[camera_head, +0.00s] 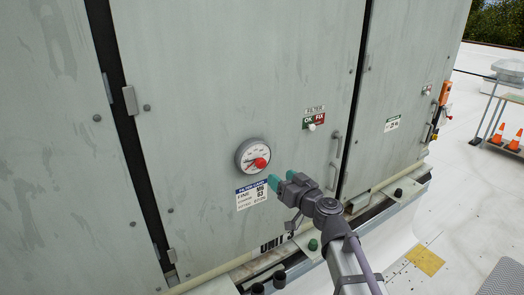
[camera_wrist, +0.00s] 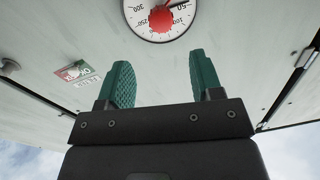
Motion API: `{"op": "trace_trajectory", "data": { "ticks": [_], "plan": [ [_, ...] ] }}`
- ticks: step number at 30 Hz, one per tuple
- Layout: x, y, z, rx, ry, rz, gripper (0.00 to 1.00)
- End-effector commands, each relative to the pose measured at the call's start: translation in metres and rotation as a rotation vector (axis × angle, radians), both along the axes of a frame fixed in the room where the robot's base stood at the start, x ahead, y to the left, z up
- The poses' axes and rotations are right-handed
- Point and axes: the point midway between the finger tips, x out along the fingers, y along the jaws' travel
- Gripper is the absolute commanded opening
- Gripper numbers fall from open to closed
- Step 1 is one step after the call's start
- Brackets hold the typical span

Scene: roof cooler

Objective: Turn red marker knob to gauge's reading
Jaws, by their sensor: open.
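The round gauge (camera_head: 246,160) with a white dial is mounted on the large grey-green panel. Its red marker knob (camera_head: 260,163) sits at the dial's centre area. In the wrist view the gauge (camera_wrist: 143,30) shows at the top, with the red knob (camera_wrist: 161,20) and dial numbers such as 50, 100, 250 and 300. My gripper (camera_head: 280,179) is just right of and below the gauge in the head view. In the wrist view its green fingers (camera_wrist: 160,80) are apart with nothing between them, and the knob lies beyond their tips. The needle's exact reading is too small to tell.
A blue-and-white label (camera_head: 251,196) is below the gauge. A FILTER sign with green and red fields (camera_head: 313,121) and a small white knob is to the upper right. Door handles (camera_head: 335,160) stand out beside the panel gap. Orange cones (camera_head: 516,140) stand far right.

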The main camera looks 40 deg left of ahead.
Motion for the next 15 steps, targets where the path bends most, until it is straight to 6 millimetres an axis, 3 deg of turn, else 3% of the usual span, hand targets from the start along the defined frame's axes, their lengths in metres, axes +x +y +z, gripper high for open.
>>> {"op": "trace_trajectory", "data": {
  "ticks": [8, 15],
  "plan": [
    [0.004, 0.010, -0.001, -0.011, -0.026, 0.000, 0.60],
    [0.022, 0.058, -0.001, -0.011, -0.026, 0.002, 0.60]
  ]
}}
